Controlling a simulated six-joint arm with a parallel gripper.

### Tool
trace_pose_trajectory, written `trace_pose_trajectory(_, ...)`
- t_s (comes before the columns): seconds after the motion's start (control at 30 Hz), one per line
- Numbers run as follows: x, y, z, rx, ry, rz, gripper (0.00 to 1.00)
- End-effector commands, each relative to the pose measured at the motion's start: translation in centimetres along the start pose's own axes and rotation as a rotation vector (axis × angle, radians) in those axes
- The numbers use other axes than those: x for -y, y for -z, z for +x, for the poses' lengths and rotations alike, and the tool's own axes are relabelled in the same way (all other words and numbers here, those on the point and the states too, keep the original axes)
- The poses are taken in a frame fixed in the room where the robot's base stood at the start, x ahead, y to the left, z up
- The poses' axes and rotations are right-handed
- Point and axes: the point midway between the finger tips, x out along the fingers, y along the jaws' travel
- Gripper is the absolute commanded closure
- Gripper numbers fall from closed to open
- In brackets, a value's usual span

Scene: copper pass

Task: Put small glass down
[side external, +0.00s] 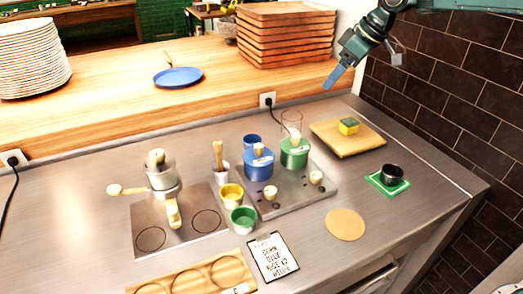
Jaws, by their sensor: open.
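A small clear glass (291,118) with a thin reddish rim stands at the back of the steel counter, just behind the green pot. Its lower part is partly hidden by that pot's lid knob. My gripper (335,74) is in the air at the upper right of the glass, apart from it. It is open, and I see nothing held in it. Its blue fingertip points down and to the left.
The green pot (294,158) and blue pot (258,168) stand close in front of the glass. A wooden board (345,140) with a sponge (348,125) lies to the right, with a black bowl (391,174) on a green mat beyond. Stacked wooden trays (285,45) stand on the ledge behind.

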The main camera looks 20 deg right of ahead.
Motion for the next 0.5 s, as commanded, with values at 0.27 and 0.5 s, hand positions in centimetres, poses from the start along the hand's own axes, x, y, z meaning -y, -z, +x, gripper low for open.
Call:
trace_pose_trajectory(0.27,3.8,-3.3,-6.6,0.008,-0.058,0.099,0.2)
trace_pose_trajectory(0.5,7.3,-7.3,-11.0,0.014,-0.105,0.185,0.2)
